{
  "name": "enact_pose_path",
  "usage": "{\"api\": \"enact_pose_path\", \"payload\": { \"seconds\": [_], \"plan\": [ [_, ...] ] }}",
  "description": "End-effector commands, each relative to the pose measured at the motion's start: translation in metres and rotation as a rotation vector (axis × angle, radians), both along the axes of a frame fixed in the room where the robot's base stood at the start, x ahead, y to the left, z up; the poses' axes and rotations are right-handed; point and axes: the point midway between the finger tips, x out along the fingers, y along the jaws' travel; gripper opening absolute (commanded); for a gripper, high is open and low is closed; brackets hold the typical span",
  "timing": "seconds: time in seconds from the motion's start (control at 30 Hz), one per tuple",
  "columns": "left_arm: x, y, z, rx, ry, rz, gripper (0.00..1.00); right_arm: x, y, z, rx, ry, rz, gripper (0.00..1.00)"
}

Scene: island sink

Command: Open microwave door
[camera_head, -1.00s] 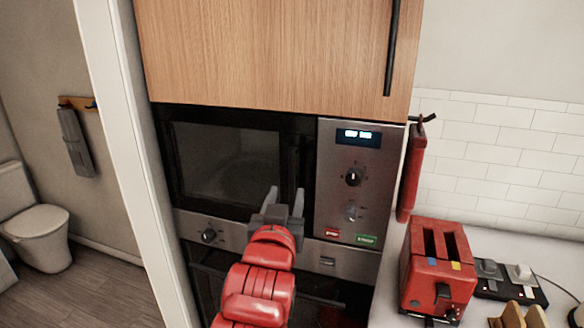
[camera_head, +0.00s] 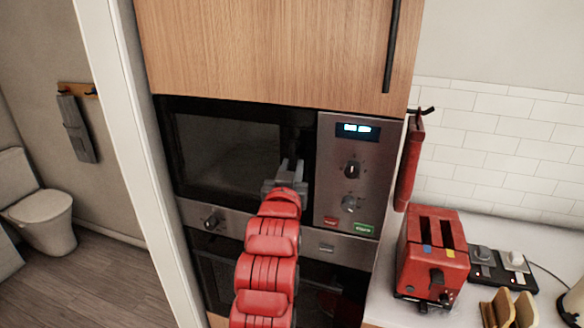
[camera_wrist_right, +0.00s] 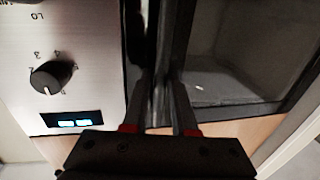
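The microwave (camera_head: 215,155) is built into the wooden cabinet, and its dark glass door looks shut. The door's dark upright handle (camera_head: 301,148) is at its right edge, beside the steel control panel (camera_head: 349,200). My right gripper (camera_head: 291,168) is at the handle's lower part. In the right wrist view its two fingers (camera_wrist_right: 160,95) stand apart with a gap between them, and the dark handle (camera_wrist_right: 157,45) runs up between or just beyond the tips. Contact with the handle is not clear. My left gripper is not in view.
An oven (camera_head: 215,265) sits below the microwave. A cabinet door (camera_head: 270,50) with a long black handle is above. A red toaster (camera_head: 432,262) stands on the counter at right, and a red object (camera_head: 408,165) hangs beside the cabinet. A white door frame (camera_head: 125,130) is at left.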

Motion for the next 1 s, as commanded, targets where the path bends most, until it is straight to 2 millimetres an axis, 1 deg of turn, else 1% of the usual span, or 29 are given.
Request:
{"api": "enact_pose_path", "payload": {
  "seconds": [0.03,0.1,0.13,1.0],
  "plan": [
    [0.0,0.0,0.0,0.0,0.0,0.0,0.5,-0.0001,0.0001,0.0,0.0,0.0,0.0,0.15],
    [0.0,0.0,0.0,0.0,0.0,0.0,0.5,-0.0001,0.0001,0.0,0.0,0.0,0.0,0.02],
    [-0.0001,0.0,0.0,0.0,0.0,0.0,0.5,-0.0001,0.0001,0.0,0.0,0.0,0.0,0.0],
    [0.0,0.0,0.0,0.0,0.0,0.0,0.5,-0.0002,0.0,0.0003,0.0,0.0,0.0,0.0]
  ]
}}
